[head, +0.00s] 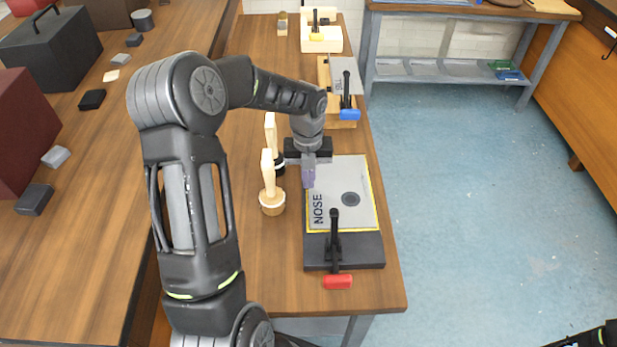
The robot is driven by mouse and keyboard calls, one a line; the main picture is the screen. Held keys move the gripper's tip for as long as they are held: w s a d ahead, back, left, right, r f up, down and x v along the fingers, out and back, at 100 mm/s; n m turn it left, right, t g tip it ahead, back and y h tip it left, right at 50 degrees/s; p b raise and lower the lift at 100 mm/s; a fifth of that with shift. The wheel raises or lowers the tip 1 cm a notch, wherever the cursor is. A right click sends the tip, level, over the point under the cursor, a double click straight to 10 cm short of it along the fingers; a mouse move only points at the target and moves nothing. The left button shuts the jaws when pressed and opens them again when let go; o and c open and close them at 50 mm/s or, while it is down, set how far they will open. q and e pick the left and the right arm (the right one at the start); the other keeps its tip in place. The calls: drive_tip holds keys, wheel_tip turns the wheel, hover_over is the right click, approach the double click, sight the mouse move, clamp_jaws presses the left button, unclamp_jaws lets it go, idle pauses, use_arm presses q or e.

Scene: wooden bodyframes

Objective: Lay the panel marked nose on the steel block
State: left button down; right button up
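The grey panel marked NOSE (340,195) has a dark round spot and a yellow border. It appears to lie flat over the dark steel block (358,250), whose front part shows bare; I cannot tell whether a small gap is left under it. My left gripper (309,180) points down at the panel's upper left edge, its fingertips touching or very close to it. The fingers are seen edge-on, so their opening is hidden. A black toggle clamp with a red handle (338,281) stands at the block's front edge.
Two wooden-handled tools (271,185) stand just left of the panel. A second fixture with a blue-handled clamp (349,114) and another with a yellow-handled clamp (316,36) are farther back. The bench front (270,285) is clear. Open floor lies to the right.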

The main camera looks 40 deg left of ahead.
use_arm(q)
drive_tip(key=c, duration=2.1)
unclamp_jaws()
drive_tip(key=shift+c, duration=0.2)
drive_tip(key=o, duration=0.6)
drive_tip(key=shift+c, duration=0.2)
drive_tip(key=shift+o, duration=0.2)
drive_tip(key=o, duration=0.5)
drive_tip(key=shift+r+p, duration=2.85)
drive_tip(key=shift+r, duration=0.7)
